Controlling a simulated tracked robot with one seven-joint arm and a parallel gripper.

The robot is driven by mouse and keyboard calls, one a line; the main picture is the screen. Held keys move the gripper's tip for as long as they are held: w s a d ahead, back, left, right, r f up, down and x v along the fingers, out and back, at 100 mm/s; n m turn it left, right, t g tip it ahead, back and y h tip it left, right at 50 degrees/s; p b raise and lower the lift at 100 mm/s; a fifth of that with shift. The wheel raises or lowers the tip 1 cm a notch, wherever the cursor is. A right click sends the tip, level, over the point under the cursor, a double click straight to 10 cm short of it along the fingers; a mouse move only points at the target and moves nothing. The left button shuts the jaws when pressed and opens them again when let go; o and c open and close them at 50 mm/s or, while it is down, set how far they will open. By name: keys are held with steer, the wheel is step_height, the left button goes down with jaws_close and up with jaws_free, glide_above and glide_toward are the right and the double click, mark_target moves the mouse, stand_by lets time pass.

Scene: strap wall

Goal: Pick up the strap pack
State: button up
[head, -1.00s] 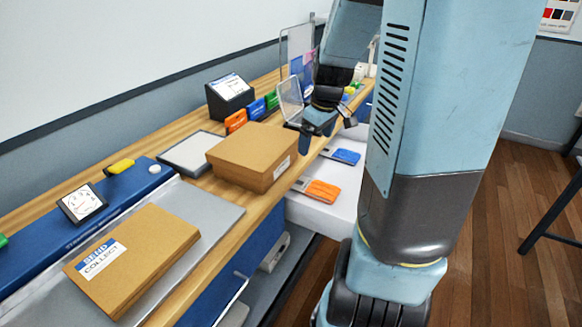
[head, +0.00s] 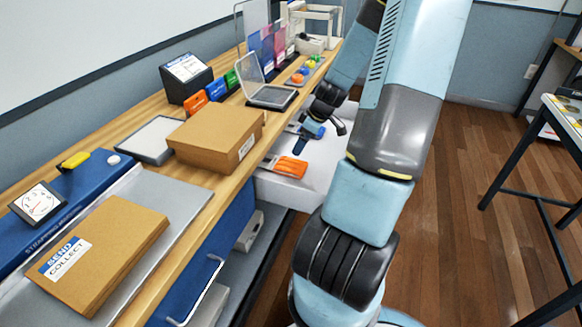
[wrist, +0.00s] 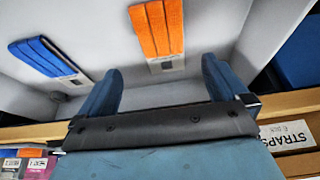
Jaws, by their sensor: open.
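Two strap packs lie apart in an open white drawer (head: 322,178) below the worktop. The orange strap pack (head: 288,166) has a white label and is uncovered in the head view; in the wrist view it is at top centre (wrist: 157,28). The blue strap pack (wrist: 42,57) is at the upper left of the wrist view, and my gripper partly hides it in the head view. My gripper (head: 322,136) is over the drawer with its fingers apart and empty. In the wrist view the orange pack lies beyond the gap between the fingers (wrist: 158,85).
A cardboard box (head: 212,140) stands on the wooden worktop beside the drawer. A clear-lidded case (head: 268,95), a black display (head: 186,76) and a flat cardboard parcel (head: 105,250) also stand there. A black-framed table (head: 540,160) is at the right. The wooden floor between is open.

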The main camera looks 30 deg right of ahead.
mark_target(290, 164)
steer(key=shift+x, duration=5.9)
steer(key=shift+f, duration=0.1)
steer(key=shift+c, duration=0.4)
steer(key=c, duration=0.7)
steer(key=r, duration=0.7)
steer(key=shift+w+d+r, duration=0.1)
steer(key=shift+d+r, duration=0.1)
steer(key=shift+r, duration=0.05)
steer(key=w+d, duration=1.2)
steer(key=d, duration=0.3)
steer(key=shift+d+f, duration=0.15)
steer(key=shift+d, duration=0.1)
